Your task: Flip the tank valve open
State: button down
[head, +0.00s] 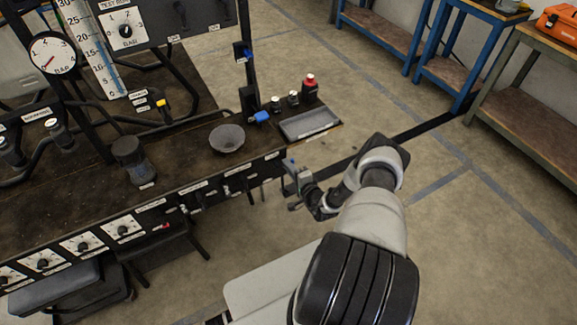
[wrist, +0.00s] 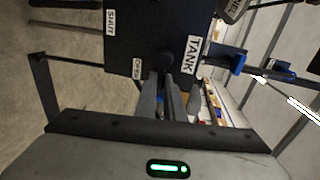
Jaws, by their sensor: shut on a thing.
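The tank valve's dark panel (wrist: 140,35) fills the top middle of the wrist view, with labels reading TANK (wrist: 193,55), SHUT (wrist: 110,22) and a small one near the fingers that seems to read OPEN (wrist: 137,68). The valve's round black hub (wrist: 166,61) sits between the TANK label and the small label. My gripper (wrist: 163,90) is shut on the valve's handle, just below the hub in the picture; the fingers hide most of the handle, so its exact angle is unclear. In the head view my gripper (head: 301,187) is at the bench's right front end.
Blue-framed tables (head: 455,75) stand at the back right. The floor between is clear.

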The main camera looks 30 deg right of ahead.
dwell(0.3)
jog(key=c, duration=1.9)
grip_release()
jog(key=shift+s+d, duration=0.1)
jog(key=shift+s, duration=0.05)
